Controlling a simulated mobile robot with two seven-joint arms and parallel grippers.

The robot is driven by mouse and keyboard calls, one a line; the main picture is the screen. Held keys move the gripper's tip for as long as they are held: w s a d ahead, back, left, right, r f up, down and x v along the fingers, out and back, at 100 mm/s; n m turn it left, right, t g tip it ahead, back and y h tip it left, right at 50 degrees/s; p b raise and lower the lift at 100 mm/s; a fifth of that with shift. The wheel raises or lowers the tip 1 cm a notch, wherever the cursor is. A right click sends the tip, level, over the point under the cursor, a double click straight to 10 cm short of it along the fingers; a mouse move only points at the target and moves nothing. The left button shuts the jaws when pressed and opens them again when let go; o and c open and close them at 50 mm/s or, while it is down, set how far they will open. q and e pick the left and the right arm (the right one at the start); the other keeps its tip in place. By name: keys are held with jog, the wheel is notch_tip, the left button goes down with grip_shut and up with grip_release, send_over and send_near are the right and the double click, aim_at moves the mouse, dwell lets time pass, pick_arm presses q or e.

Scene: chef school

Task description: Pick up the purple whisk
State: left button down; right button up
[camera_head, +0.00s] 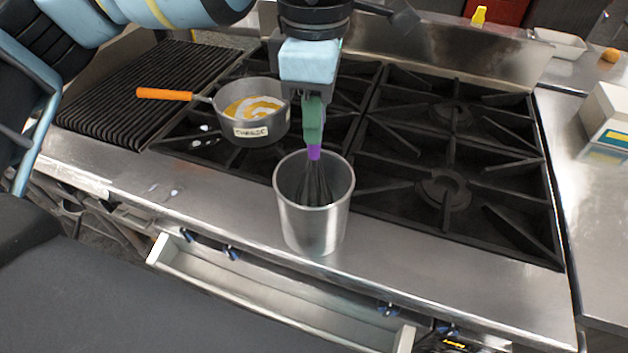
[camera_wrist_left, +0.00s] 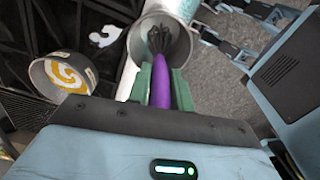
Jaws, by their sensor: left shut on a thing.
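The purple whisk (camera_head: 314,153) hangs with its dark wires down inside a steel pot (camera_head: 313,226) on the stove's front edge. My left gripper (camera_head: 313,122) comes from above and is shut on the whisk's purple handle. In the left wrist view the handle (camera_wrist_left: 173,88) lies between the green fingers of my left gripper (camera_wrist_left: 163,88), and the wires reach into the pot's mouth (camera_wrist_left: 138,40). Whether the wires touch the pot's bottom is hidden. My right gripper is not in view.
A saucepan (camera_head: 265,125) with an orange handle and yellow-white contents stands on the stove left of the pot. Black burner grates (camera_head: 445,150) lie to the right. A ribbed grill (camera_head: 140,95) is at the left. An open drawer (camera_head: 270,295) juts out in front.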

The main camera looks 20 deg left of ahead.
pick_arm(q)
notch_tip(320, 180, up, 10)
jog(key=shift+r, duration=0.1)
dwell(0.4)
